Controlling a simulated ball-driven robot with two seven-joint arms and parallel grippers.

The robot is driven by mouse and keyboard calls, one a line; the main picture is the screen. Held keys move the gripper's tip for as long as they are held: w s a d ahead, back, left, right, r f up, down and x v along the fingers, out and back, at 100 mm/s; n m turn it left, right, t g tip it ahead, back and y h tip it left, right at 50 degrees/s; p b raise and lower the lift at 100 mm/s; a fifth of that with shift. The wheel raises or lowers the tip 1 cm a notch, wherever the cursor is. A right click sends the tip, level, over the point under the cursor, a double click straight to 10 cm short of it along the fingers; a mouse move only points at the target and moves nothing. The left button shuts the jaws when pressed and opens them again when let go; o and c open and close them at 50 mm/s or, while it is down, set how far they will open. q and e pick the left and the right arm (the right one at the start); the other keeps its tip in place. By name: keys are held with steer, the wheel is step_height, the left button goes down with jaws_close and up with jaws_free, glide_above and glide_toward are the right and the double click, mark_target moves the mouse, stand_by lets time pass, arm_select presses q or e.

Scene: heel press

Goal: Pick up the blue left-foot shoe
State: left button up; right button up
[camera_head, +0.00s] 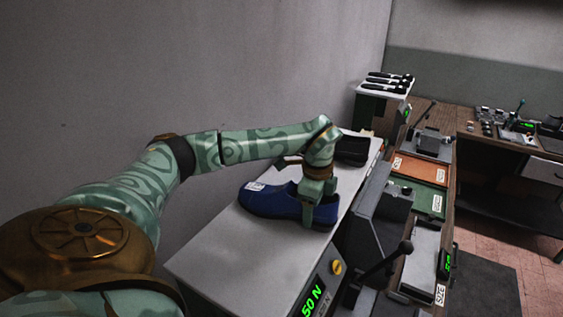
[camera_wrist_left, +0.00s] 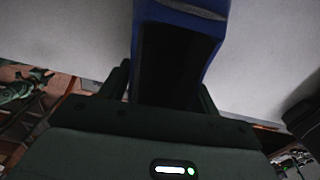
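The blue shoe (camera_head: 268,201) sits on the white top of a bench unit in the head view, with a white label at its left end. My left gripper (camera_head: 316,205) reaches down over the shoe's right end, one finger in front of its near side. In the left wrist view the shoe (camera_wrist_left: 181,20) runs up between the two fingers of the left gripper (camera_wrist_left: 165,88), with its dark opening facing the camera. The fingers lie close along both sides; whether they press on it I cannot tell. My right gripper is not in view.
The white unit top (camera_head: 225,265) has free room left of the shoe. A black tray-like item (camera_head: 353,150) lies behind the gripper. A grey press with a black-knobbed lever (camera_head: 385,262) stands close on the right, beside orange and green trays (camera_head: 418,196). A wall runs behind.

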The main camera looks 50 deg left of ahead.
mark_target(339, 197)
arm_select(q)
steer(key=c, duration=0.6)
steer(key=shift+r, duration=0.1)
steer(key=shift+r, duration=0.25)
step_height(339, 197, up, 2)
steer(key=shift+w+r+b, duration=0.1)
steer(key=shift+r+b, duration=0.1)
steer(key=shift+b, duration=0.35)
steer(key=w+d+r, duration=0.1)
steer(key=r, duration=0.1)
steer(key=w+d+r, duration=0.1)
steer(key=d+r, duration=0.1)
steer(key=w+d+r, duration=0.1)
steer(key=r, duration=0.1)
steer(key=shift+d+r+b, duration=0.15)
steer(key=shift+r+b, duration=0.1)
steer(key=shift+b, duration=0.05)
steer(key=shift+w+d+r+b, duration=0.2)
steer(key=shift+w+d+r, duration=0.35)
steer(key=shift+w+d, duration=0.45)
steer(key=shift+w+d+r+b, duration=0.25)
steer(key=shift+w+d+r, duration=0.45)
steer(key=shift+d, duration=0.65)
steer(key=shift+w+d+r+b, duration=0.2)
steer(key=shift+w+d+r, duration=0.25)
steer(key=shift+w+d, duration=0.6)
